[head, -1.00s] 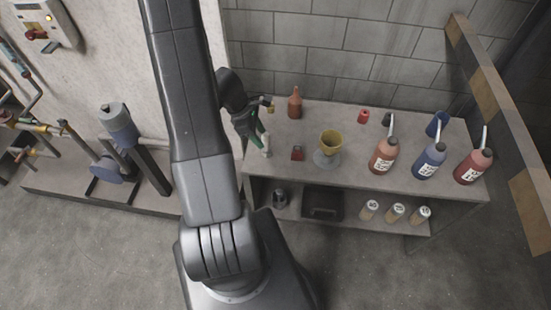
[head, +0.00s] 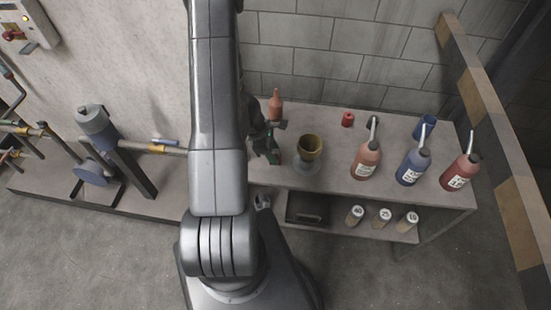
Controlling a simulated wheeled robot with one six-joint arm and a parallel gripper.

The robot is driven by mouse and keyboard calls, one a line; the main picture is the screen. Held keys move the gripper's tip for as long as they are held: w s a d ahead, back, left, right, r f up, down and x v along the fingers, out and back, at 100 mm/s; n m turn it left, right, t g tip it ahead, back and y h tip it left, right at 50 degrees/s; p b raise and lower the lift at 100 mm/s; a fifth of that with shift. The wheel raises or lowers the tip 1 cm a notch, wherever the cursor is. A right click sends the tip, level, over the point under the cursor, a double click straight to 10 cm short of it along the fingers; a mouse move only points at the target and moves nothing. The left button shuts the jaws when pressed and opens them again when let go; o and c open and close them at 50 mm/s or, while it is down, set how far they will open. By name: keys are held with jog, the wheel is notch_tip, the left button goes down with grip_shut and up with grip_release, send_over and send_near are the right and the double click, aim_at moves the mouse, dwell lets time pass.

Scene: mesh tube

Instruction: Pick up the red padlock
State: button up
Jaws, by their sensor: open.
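The red padlock (head: 279,154) lies on the upper grey shelf of the workbench, left of the yellow-brown cup. Only a small reddish part of it shows, as my gripper covers most of it. My gripper (head: 272,157) is open and reaches down over the left part of the bench, at or just beside the padlock. Whether the fingers touch it or stand around it is too small to tell. My arm hides the left end of the bench.
The cup (head: 310,149) on its round base stands close to the right of my gripper. A block wall (head: 320,60) closes the back.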

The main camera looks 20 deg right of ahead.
jog(key=shift+x, duration=1.05)
jog(key=shift+c, duration=0.3)
grip_shut()
